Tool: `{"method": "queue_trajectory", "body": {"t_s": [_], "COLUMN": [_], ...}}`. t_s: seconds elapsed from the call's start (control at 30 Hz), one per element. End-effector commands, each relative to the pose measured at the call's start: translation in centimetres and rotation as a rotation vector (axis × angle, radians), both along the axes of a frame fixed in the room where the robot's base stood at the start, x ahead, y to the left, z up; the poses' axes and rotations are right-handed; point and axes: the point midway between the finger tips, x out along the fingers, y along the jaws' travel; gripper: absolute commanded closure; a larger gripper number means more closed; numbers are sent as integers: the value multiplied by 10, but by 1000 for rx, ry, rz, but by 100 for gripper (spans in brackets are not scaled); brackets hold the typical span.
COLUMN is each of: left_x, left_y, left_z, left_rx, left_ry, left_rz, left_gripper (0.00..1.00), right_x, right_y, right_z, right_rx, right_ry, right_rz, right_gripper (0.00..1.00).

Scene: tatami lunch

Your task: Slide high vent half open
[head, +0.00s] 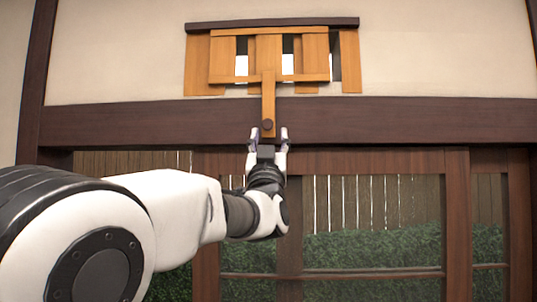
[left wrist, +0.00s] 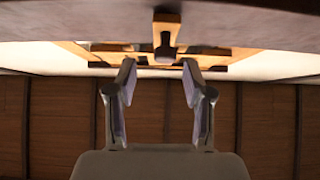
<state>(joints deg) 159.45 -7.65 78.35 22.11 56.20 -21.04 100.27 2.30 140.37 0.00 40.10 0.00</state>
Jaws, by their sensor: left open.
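The high vent (head: 232,60) is a slatted panel of light wood set high in the plaster wall. Narrow bright gaps show between some of its slats. A wooden handle (head: 268,98) hangs down from its middle and ends in a dark round knob (head: 267,125). My left gripper (head: 268,133) is just below the knob, pointing up, with its fingers spread. In the left wrist view the open fingers (left wrist: 157,75) stand either side of the line to the knob (left wrist: 165,52), which shows beyond their tips. I cannot tell whether they touch it. My right gripper is not in view.
A dark rail (head: 200,25) runs along the vent's top. A thick dark beam (head: 400,122) crosses the wall below it, close behind my gripper. Under the beam are wood-framed glass doors (head: 457,220) with a hedge and fence beyond.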

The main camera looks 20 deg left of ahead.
Motion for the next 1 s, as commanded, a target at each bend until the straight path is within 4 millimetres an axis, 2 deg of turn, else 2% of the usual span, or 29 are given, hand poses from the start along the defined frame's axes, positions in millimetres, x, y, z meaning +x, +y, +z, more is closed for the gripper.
{"method": "queue_trajectory", "body": {"t_s": [0.13,0.3,0.83,0.87,0.93,0.97,1.0], "left_x": [-25,-41,-41,-38,-26,-19,-6], "left_y": [-8,-13,-13,-13,-13,-11,-9], "left_z": [-26,-44,-50,-55,-78,-93,-118], "left_rx": [2,1,0,0,-1,-3,-8], "left_ry": [2,1,5,11,42,62,94], "left_rz": [1,0,0,0,1,1,3], "left_gripper": [48,48,48,48,48,48,48], "right_x": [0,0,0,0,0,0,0], "right_y": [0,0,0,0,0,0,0], "right_z": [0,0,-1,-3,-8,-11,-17], "right_rx": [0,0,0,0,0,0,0], "right_ry": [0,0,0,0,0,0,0], "right_rz": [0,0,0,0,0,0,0], "right_gripper": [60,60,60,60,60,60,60]}}
